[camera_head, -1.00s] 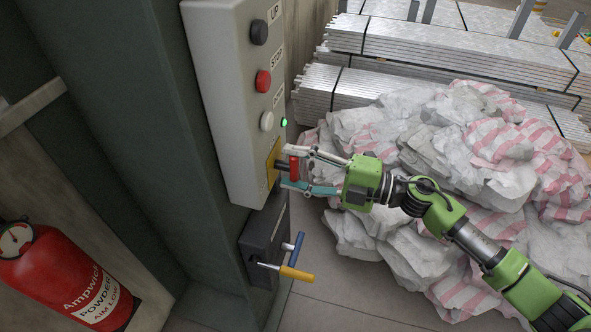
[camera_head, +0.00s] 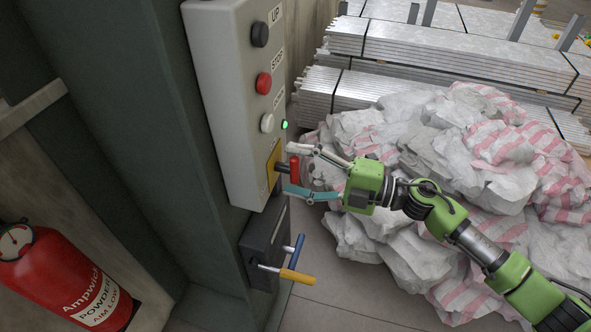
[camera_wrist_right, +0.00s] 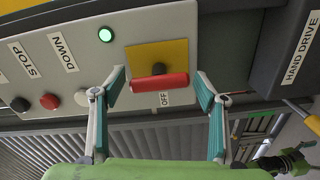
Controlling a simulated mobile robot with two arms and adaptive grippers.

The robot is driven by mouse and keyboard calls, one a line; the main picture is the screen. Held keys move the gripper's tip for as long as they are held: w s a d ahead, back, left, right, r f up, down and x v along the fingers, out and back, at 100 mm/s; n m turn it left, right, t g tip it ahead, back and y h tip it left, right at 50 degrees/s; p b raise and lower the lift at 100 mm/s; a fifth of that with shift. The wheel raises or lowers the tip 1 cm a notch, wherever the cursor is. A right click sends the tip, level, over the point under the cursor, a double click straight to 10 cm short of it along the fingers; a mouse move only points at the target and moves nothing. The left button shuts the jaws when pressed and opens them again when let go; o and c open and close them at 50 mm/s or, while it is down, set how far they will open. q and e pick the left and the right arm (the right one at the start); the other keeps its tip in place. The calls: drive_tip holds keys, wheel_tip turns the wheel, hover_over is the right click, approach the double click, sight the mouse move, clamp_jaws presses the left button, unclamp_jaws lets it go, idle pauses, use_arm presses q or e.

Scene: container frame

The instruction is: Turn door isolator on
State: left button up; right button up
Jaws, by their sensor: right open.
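The isolator is a red handle (camera_head: 294,168) on a yellow plate (camera_head: 273,164) low on a grey control box (camera_head: 219,100). In the right wrist view the red handle (camera_wrist_right: 160,82) lies across the picture below the yellow plate (camera_wrist_right: 157,54), with an OFF label (camera_wrist_right: 164,98) beside it. My right gripper (camera_head: 288,169) is open around the handle, one finger beyond each end. In the right wrist view small gaps show between the fingers and the handle ends. A green lamp (camera_head: 284,124) on the box is lit. My left gripper is not in view.
Black (camera_head: 260,33), red (camera_head: 263,82) and white (camera_head: 267,122) buttons sit above the handle. A hand-drive unit (camera_head: 262,240) with a crank is below. Crumpled sacks (camera_head: 420,150) and metal planks (camera_head: 440,50) lie right; a fire extinguisher (camera_head: 65,275) stands left.

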drive_tip(key=v, duration=1.1)
drive_tip(key=shift+d, duration=0.35)
drive_tip(key=shift+s, duration=0.1)
